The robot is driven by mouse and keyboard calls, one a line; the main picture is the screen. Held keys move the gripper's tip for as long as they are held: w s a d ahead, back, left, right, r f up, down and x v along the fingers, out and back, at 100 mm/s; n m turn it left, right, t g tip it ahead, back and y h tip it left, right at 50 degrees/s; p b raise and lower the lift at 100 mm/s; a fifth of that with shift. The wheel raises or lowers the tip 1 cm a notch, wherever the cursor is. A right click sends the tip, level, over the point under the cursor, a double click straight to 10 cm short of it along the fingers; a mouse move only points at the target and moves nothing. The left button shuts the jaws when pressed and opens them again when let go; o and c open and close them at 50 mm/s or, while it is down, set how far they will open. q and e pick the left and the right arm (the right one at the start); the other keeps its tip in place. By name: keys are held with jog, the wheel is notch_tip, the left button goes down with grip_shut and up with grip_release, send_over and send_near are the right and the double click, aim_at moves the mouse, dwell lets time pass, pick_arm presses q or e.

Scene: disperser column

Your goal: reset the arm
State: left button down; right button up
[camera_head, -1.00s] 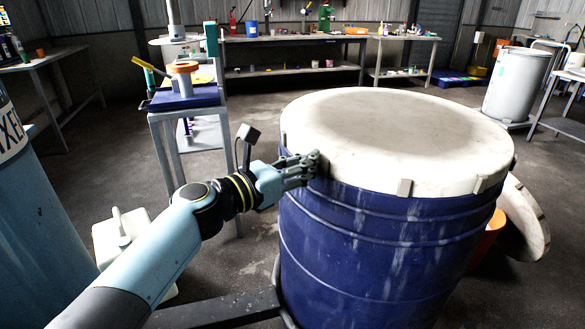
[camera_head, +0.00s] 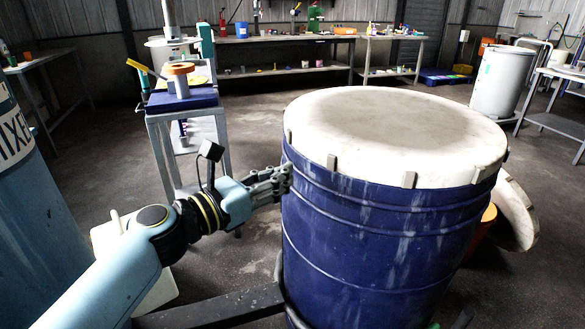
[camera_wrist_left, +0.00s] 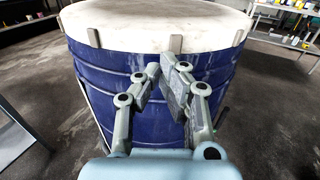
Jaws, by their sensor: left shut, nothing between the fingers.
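My left gripper (camera_head: 286,181) is at the left side of a large blue drum (camera_head: 375,245), below the rim of its off-white lid (camera_head: 395,135). It is shut and empty. In the left wrist view my gripper's fingertips (camera_wrist_left: 163,75) are in front of the drum's blue wall (camera_wrist_left: 115,65), with the lid (camera_wrist_left: 155,22) above them. I cannot tell for certain whether the fingertips touch the drum. My right gripper is in neither view.
A small table with a blue top (camera_head: 183,99) stands behind my left arm. A blue tank (camera_head: 30,215) is at far left. A dark beam (camera_head: 215,308) runs to the drum's base. A round lid (camera_head: 517,212) leans at the drum's right. Open floor lies behind the drum.

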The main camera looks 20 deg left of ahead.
pick_arm(q)
jog(key=s+a+f+m+g+y, duration=0.25)
jog(key=s+f, duration=0.45)
jog(key=f, duration=0.5)
jog(key=s+a+f+m+g+y, duration=0.25)
jog(key=s+f, duration=0.55)
jog(key=f, duration=0.4)
jog(key=s+a+f+m+g+y, duration=0.1)
jog(key=s+a+f+m+g, duration=0.15)
jog(key=s+f, duration=0.7)
jog(key=s+a+f+m+g+y, duration=0.1)
jog(key=s+a+f+m+g, duration=0.1)
jog(key=s+f+m, duration=0.3)
jog(key=s+a+f+m+g+y, duration=0.2)
jog(key=s+f+m, duration=0.4)
jog(key=s+m, duration=0.4)
jog(key=s+a+f+m+g+y, duration=0.1)
jog(key=s+a+f+m+g, duration=0.2)
jog(key=s+m, duration=0.4)
jog(key=s+a+f+b, duration=0.1)
jog(key=s+f, duration=0.1)
jog(key=s, duration=0.3)
jog(key=shift+f, duration=0.2)
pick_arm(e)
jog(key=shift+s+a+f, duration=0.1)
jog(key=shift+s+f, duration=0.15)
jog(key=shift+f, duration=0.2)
